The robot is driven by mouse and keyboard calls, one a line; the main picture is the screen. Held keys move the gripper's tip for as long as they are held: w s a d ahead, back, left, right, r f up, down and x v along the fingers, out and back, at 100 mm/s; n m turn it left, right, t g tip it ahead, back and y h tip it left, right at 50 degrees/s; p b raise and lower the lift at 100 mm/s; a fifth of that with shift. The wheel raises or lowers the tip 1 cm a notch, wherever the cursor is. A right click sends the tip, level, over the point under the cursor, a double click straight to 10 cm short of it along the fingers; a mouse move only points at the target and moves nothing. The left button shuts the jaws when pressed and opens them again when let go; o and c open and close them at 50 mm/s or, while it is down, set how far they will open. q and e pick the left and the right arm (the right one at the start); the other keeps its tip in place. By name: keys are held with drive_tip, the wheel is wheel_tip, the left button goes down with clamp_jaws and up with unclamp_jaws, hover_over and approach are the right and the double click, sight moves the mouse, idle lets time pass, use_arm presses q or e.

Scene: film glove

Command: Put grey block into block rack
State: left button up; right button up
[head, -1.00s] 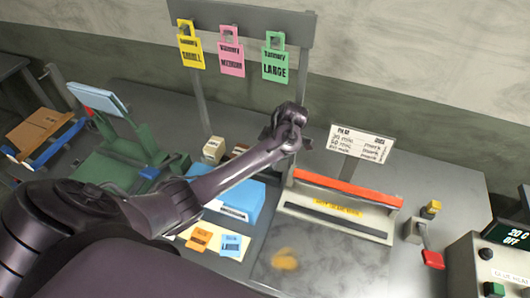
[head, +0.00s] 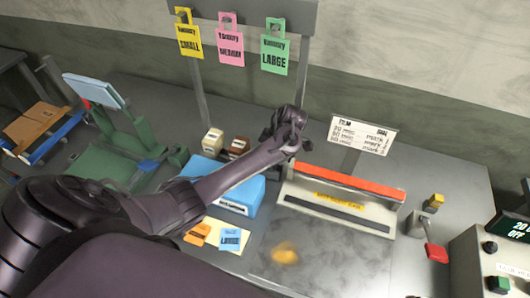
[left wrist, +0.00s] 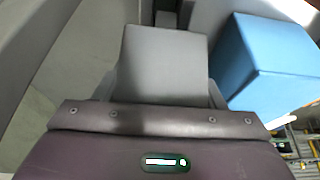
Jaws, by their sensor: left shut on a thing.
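A grey block (left wrist: 165,65) fills the middle of the left wrist view, between the fingers of my left gripper. My left gripper (head: 287,122) is shut on it, and its fingertips are mostly hidden behind the wrist. In the head view the arm reaches over the bench to the back, just behind the orange-topped sealer, and the grey block is hidden there. A cream block (head: 213,141) and a dark brown block (head: 238,146) stand side by side at the back of the bench. I cannot clearly make out the block rack. My right gripper is not in view.
A blue box (head: 208,171) lies under my forearm; a blue block-like shape (left wrist: 265,60) is at right in the wrist view. The orange-topped sealer (head: 345,182), a sign (head: 362,134) and a green scale (head: 130,150) stand around. Hanging tags (head: 231,45) are behind.

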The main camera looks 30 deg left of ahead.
use_arm(q)
drive_tip(key=shift+f, duration=0.4)
drive_tip(key=o, duration=1.5)
drive_tip(key=shift+c, duration=0.2)
